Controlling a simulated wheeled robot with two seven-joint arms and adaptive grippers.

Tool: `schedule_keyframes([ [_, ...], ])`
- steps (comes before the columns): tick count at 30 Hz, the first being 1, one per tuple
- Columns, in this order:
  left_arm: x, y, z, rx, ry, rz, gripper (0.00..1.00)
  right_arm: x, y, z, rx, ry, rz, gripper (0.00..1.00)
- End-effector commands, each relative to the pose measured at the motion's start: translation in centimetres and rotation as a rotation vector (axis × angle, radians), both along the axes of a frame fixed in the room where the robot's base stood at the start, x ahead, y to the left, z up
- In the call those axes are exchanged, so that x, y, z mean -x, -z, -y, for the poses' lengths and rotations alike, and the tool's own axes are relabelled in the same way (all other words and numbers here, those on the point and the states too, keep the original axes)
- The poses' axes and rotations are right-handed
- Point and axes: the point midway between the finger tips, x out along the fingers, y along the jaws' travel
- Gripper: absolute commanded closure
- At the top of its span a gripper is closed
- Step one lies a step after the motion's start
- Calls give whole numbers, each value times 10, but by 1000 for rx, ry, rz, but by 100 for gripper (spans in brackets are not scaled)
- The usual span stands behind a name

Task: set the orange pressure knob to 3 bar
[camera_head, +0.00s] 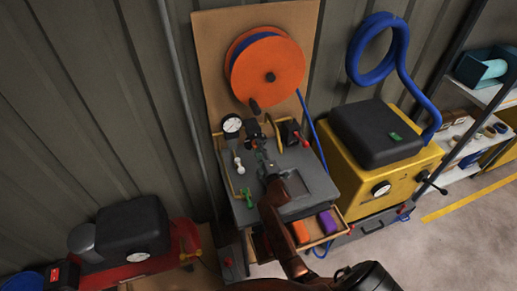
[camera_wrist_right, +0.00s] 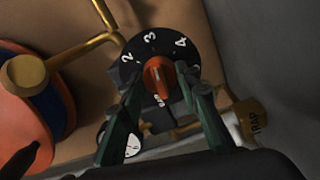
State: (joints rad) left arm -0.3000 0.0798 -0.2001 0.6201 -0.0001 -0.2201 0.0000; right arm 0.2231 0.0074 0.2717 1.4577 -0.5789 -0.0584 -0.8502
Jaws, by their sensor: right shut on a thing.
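In the head view my right gripper (camera_head: 267,168) reaches over the grey bench; the knob is not clear there. My left gripper is not in view.
A white gauge (camera_head: 232,125) stands at the grey bench's (camera_head: 318,185) back left. A large orange reel (camera_head: 268,72) hangs behind. A yellow machine (camera_head: 400,172) stands to the right.

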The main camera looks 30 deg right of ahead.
Motion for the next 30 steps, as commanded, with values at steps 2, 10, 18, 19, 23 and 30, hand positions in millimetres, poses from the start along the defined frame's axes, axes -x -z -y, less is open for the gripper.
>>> schedule_keyframes([
  [2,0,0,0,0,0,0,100,0,1,1,0,1,-1,94],
  [10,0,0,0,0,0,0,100,0,1,1,1,2,-2,64],
  [18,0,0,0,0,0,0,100,0,0,0,2,0,-1,52],
  [19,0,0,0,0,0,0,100,0,0,0,2,0,-1,52],
  [23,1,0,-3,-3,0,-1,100,0,0,0,2,0,-1,52],
  [30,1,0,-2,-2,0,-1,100,26,2,-5,2,2,-3,52],
])
